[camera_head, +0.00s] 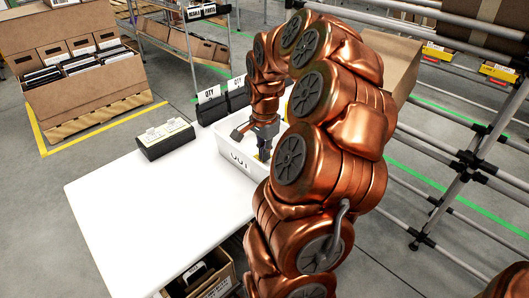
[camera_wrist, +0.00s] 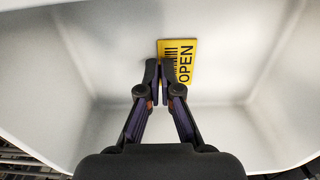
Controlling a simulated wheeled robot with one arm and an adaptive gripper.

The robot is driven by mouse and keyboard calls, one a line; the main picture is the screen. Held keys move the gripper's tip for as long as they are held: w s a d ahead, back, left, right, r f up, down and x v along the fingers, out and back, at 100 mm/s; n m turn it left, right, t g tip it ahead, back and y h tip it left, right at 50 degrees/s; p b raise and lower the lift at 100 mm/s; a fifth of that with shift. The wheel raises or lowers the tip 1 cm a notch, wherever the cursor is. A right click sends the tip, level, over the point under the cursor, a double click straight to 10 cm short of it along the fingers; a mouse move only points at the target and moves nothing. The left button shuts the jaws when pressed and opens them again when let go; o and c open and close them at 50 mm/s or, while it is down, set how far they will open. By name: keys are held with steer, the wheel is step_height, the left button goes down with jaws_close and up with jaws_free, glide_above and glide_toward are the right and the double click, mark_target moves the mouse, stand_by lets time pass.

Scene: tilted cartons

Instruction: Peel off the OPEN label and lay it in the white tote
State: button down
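The white tote (camera_head: 237,164) stands on the white table, and my gripper (camera_head: 263,152) reaches down inside it. In the wrist view the tote's pale walls (camera_wrist: 70,50) surround my gripper (camera_wrist: 161,86). The OPEN label (camera_wrist: 181,58) is a yellow rectangle with black letters and a barcode, seen face-on right at my fingertips. My fingertips are close together and overlap its lower left part. I cannot tell whether they pinch the label or whether it rests on the tote floor.
A black box with a pale label on top (camera_head: 165,139) stands on the white table (camera_head: 150,215). Black QTY boxes (camera_head: 211,107) are behind the tote. A carton with folders (camera_head: 75,70) stands at left, a metal rack (camera_head: 450,175) at right. The table's front left is clear.

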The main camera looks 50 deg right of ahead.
stand_by(0.4)
steer(key=c, duration=1.2)
jaws_free()
steer(key=shift+c, duration=0.2)
step_height(320, 180, up, 20)
steer(key=p, duration=0.2)
steer(key=shift+p, duration=0.35)
